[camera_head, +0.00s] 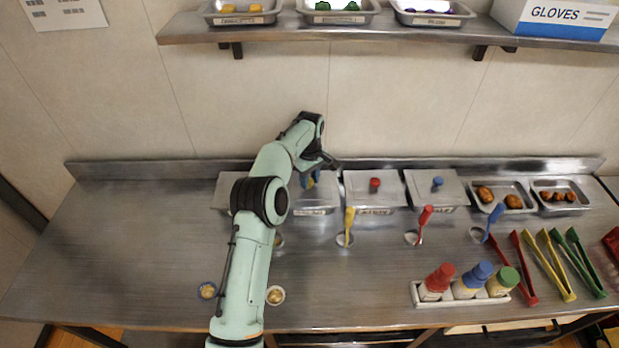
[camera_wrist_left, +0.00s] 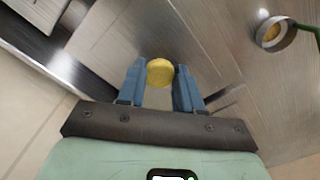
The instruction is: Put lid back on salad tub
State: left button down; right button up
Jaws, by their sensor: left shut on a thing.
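My left gripper (camera_head: 313,178) is over the second steel tub from the left, at the back of the counter. In the left wrist view its two blue fingers (camera_wrist_left: 160,74) are shut on a round yellow knob (camera_wrist_left: 160,71). The knob stands on a flat steel lid (camera_wrist_left: 120,35). In the head view this tub (camera_head: 316,207) shows its front, with a label too small to read. The lid appears to lie on or very near the tub; I cannot tell if it is fully seated. My arm partly hides the leftmost tub (camera_head: 228,188). My right gripper is not in view.
Lidded tubs with a red knob (camera_head: 375,184) and a blue knob (camera_head: 438,183) stand to the right. Ladles with yellow (camera_head: 349,222) and red (camera_head: 425,216) handles stand in front. A bottle caddy (camera_head: 460,298) and several tongs (camera_head: 556,266) lie front right. The counter's left side is clear.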

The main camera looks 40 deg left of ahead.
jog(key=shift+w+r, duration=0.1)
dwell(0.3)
pick_arm(q)
jog(key=shift+c, duration=0.9)
grip_release()
jog(key=shift+w+r+p, duration=0.1)
jog(key=shift+r+p, duration=0.35)
jog(key=shift+r, duration=3)
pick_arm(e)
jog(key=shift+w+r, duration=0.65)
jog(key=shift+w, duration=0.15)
pick_arm(q)
jog(key=shift+c, duration=0.3)
